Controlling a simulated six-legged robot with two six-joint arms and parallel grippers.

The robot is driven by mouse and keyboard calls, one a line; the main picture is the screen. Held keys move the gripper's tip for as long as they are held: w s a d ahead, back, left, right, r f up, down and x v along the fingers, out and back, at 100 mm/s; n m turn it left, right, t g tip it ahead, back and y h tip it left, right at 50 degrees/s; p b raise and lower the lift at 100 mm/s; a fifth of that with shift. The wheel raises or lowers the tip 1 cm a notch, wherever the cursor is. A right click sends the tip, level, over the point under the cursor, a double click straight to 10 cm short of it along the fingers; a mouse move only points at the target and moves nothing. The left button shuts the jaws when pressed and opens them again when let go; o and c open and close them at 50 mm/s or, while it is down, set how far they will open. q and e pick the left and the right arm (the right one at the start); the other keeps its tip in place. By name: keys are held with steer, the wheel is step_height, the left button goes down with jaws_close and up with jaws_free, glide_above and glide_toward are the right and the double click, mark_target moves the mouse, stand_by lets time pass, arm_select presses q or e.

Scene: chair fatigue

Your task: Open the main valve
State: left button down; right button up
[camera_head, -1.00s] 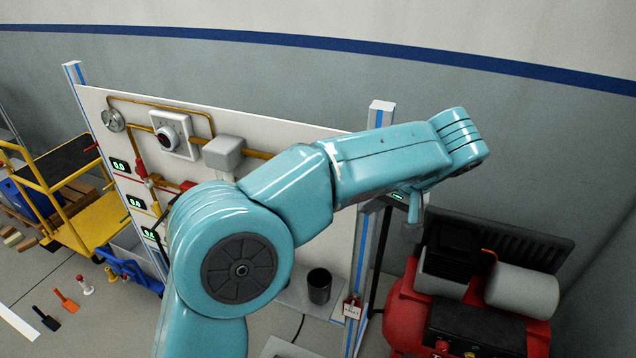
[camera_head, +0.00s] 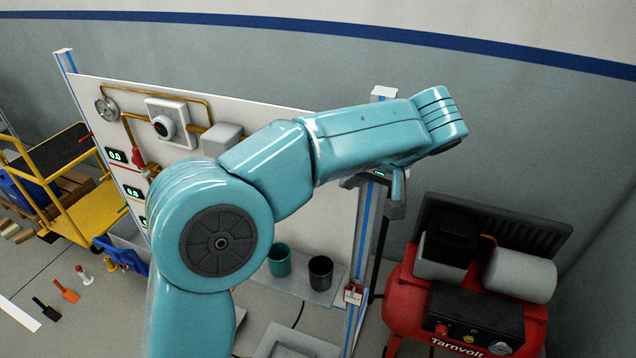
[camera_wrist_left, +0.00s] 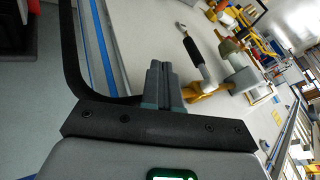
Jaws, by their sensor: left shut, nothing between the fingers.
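A white upright panel carries yellow pipes and a red valve part (camera_head: 138,158) at its left, partly behind my arm. In the left wrist view a lever with a black grip (camera_wrist_left: 192,50) sits on a yellow fitting (camera_wrist_left: 204,92) on the panel. I cannot tell which of these is the main valve. My left gripper (camera_head: 395,210) hangs in front of the panel's right post, its fingers together and empty. In the left wrist view the closed fingers (camera_wrist_left: 161,78) are apart from the lever, which lies to their right. My right gripper is not in view.
A red compressor (camera_head: 465,325) stands right of the panel. A teal cup (camera_head: 279,262) and a dark cup (camera_head: 320,272) stand on a low shelf at the panel's foot. A yellow cart (camera_head: 85,215) stands at left. A gauge (camera_head: 107,108) and a dial box (camera_head: 168,125) are on the panel.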

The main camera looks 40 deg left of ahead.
arm_select(q)
steer(key=a+f+p, duration=0.1)
steer(key=a+f, duration=0.3)
steer(key=a, duration=0.2)
steer(key=shift+s+a, duration=0.3)
steer(key=shift+s, duration=0.15)
steer(key=shift+s+r, duration=0.1)
steer(key=shift+s, duration=0.05)
steer(key=shift+a, duration=0.15)
